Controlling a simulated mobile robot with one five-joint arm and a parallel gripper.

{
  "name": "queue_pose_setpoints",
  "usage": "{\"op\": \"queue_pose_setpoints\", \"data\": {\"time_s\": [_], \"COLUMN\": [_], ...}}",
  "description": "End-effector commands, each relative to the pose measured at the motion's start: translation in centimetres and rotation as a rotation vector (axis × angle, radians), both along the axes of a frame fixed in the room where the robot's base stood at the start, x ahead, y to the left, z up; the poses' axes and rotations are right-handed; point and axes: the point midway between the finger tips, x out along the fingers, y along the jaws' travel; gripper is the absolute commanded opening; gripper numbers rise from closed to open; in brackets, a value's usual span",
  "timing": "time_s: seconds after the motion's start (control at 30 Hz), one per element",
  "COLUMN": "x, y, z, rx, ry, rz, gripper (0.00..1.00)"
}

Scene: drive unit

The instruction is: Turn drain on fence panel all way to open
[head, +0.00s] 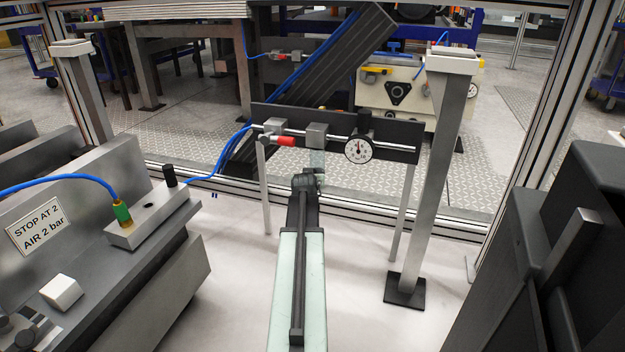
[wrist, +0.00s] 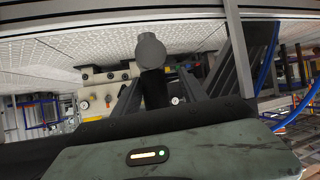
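A dark fence panel (head: 335,146) stands on thin posts ahead of me in the head view. My gripper (head: 306,184) is in front of and below the panel, mostly hidden by my arm. The red handle is not identifiable in the wrist view.
A grey post (head: 439,170) stands right of the panel. A grey bench with a sign (head: 39,226) reading "STOP AT 2 AIR 2 bar" is at the left, with a blue hose (head: 75,182). A dark cabinet (head: 520,245) is at the right. Pale floor is open between them.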

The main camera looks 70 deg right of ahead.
Motion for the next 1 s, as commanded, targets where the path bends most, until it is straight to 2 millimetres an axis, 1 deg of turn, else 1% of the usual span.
{"op": "queue_pose_setpoints", "data": {"time_s": [0.17,0.27,0.37,0.47,0.6,0.7,0.8,1.0], "x": [-0.6,-0.8,-1.1,-1.5,-2.2,-2.6,-2.7,-2.6], "y": [-0.3,-0.1,0.8,2.3,4.8,6.1,6.4,6.3], "z": [0.0,0.2,0.8,1.8,3.3,3.9,3.9,3.7], "rx": [-0.001,-0.001,-0.002,-0.002,0.0,0.0,0.0,0.0], "ry": [0.001,0.0,0.0,0.001,0.0,0.0,0.0,0.0], "rz": [-0.008,-0.009,-0.01,-0.008,-0.007,-0.007,-0.006,-0.006], "gripper": [0.5,0.5,0.5,0.5,0.5,0.5,0.5,0.5]}}
